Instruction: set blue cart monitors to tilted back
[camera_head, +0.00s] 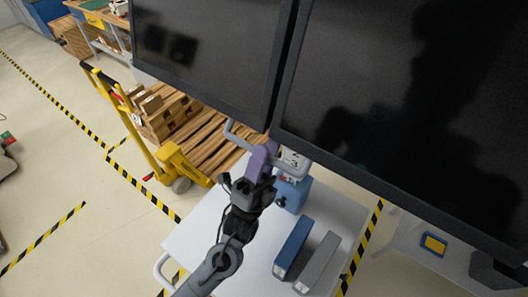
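Two large black monitors fill the upper part of the head view, the left monitor (205,50) and the right monitor (420,110), with a narrow gap between them. The cart under them has a pale top (215,235) and a blue post (293,192). A light grey handle (238,138) shows just below the monitors' inner edges. My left gripper (262,160) reaches up from the bottom to this handle, by a purple part there. Its fingertips are too small and overlapped to tell whether they grip anything. My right gripper is out of view.
A blue binder-like block (293,248) and a grey one (318,263) lie on the cart top. A yellow pallet jack (178,165) and a wooden pallet with boxes (185,120) stand behind left. The floor at left is open, with striped tape.

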